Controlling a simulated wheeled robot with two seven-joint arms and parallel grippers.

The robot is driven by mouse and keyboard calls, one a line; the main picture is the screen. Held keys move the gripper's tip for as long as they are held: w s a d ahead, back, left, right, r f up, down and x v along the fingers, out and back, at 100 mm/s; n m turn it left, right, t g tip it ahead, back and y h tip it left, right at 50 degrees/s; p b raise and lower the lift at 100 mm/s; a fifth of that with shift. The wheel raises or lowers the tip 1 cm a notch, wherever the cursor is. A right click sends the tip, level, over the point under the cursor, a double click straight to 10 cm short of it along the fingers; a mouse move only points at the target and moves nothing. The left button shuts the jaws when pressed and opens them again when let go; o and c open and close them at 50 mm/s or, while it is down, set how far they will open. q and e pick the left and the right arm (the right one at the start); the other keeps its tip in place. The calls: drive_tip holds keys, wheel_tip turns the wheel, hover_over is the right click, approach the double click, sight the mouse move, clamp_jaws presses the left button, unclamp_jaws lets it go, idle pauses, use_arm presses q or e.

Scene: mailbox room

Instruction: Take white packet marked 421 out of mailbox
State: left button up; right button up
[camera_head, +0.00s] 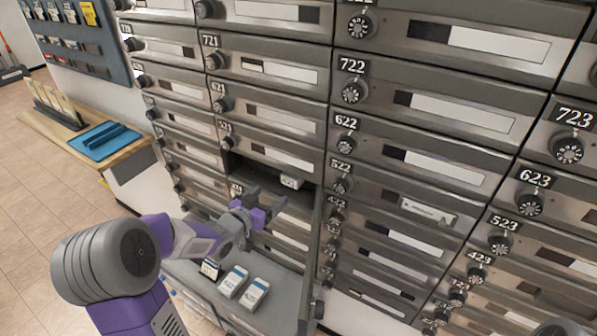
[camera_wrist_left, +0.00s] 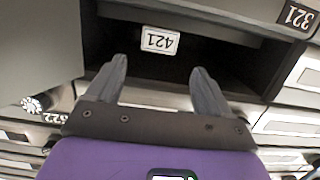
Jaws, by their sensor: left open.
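The white packet marked 421 (camera_head: 291,181) lies inside an open, dark mailbox compartment (camera_head: 262,172) in the head view. In the left wrist view the packet (camera_wrist_left: 160,41) appears upside down, its number facing out, near the middle of the opening. My left gripper (camera_head: 265,197) is in front of the compartment, open and empty. In the wrist view its fingers (camera_wrist_left: 155,76) point at the opening, on either side of the packet's line, with a gap to the packet. My right gripper is not in view.
The open mailbox door (camera_head: 312,258) stands out to the right of my left gripper. Several small packets, such as a white one (camera_head: 233,281), stand on a grey surface (camera_head: 277,314) below. Closed mailboxes with dials surround the opening. A wooden counter (camera_head: 62,135) with a blue item is at left.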

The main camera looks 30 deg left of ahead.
sight(289, 180)
use_arm(q)
drive_tip(key=b+x, duration=0.1)
drive_tip(key=x, duration=1)
drive_tip(key=shift+w+d+f+b, duration=0.1)
drive_tip(key=shift+w+b, duration=0.1)
drive_tip(key=shift+b, duration=0.15)
drive_tip(key=c, duration=0.7)
drive_tip(key=shift+c, duration=0.2)
drive_tip(key=shift+r, duration=0.35)
drive_tip(key=f+v, duration=0.2)
drive_tip(key=v, duration=1.2)
drive_tip(key=shift+s+f, duration=0.4)
drive_tip(key=shift+s, duration=0.25)
